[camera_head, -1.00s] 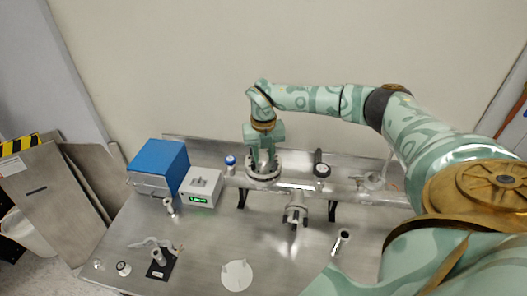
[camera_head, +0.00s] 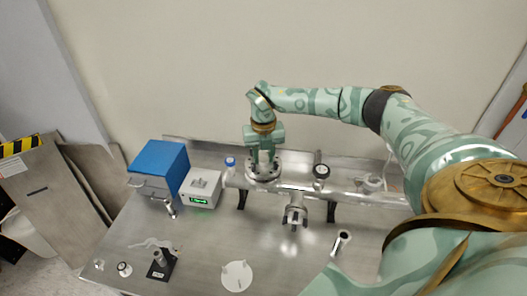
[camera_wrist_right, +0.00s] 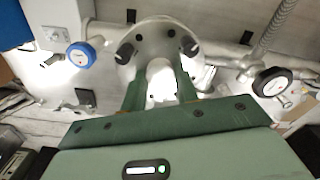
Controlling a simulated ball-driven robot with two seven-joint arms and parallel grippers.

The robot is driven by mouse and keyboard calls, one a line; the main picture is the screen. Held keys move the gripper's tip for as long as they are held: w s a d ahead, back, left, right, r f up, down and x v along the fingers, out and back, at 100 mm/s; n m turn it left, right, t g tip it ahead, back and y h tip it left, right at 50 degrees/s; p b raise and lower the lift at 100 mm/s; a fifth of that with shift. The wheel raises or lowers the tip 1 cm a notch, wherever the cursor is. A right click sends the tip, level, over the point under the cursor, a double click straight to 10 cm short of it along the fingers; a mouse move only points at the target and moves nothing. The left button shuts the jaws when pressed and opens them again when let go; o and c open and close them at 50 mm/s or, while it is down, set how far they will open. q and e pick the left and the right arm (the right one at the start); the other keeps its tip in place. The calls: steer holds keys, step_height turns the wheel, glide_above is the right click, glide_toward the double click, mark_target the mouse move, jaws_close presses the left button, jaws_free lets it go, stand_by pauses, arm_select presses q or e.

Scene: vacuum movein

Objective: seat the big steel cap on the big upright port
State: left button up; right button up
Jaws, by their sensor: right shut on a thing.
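My right gripper (camera_head: 263,157) points down over the big upright port, with its fingers close to the round steel piece on top. It is shut on the big steel cap (camera_wrist_right: 157,37), whose bright middle part lies between the fingers in the right wrist view. The cap's round face shows dark holes and dark knobs near its rim. In the head view the round steel stack of cap and port (camera_head: 264,175) sits at the back pipe; where one ends and the other begins is too small to tell. Whether the cap lies flat against the port is unclear. My left gripper is not in view.
A horizontal steel pipe (camera_head: 345,196) with a gauge (camera_head: 321,171) runs right of the port. A blue-capped part (camera_head: 230,162), a grey box with green display (camera_head: 200,188) and a blue box (camera_head: 160,166) stand left. A white disc (camera_head: 237,277) lies on the front table.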

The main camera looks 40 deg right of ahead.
steer(key=shift+w+f, duration=0.1)
steer(key=shift+f, duration=0.25)
stand_by(1.0)
steer(key=o, duration=1.1)
steer(key=shift+s+f, duration=0.1)
steer(key=shift+s, duration=0.1)
step_height(320, 180, up, 16)
steer(key=shift+r+p, duration=0.25)
steer(key=shift+p, duration=0.4)
steer(key=shift+w, duration=0.1)
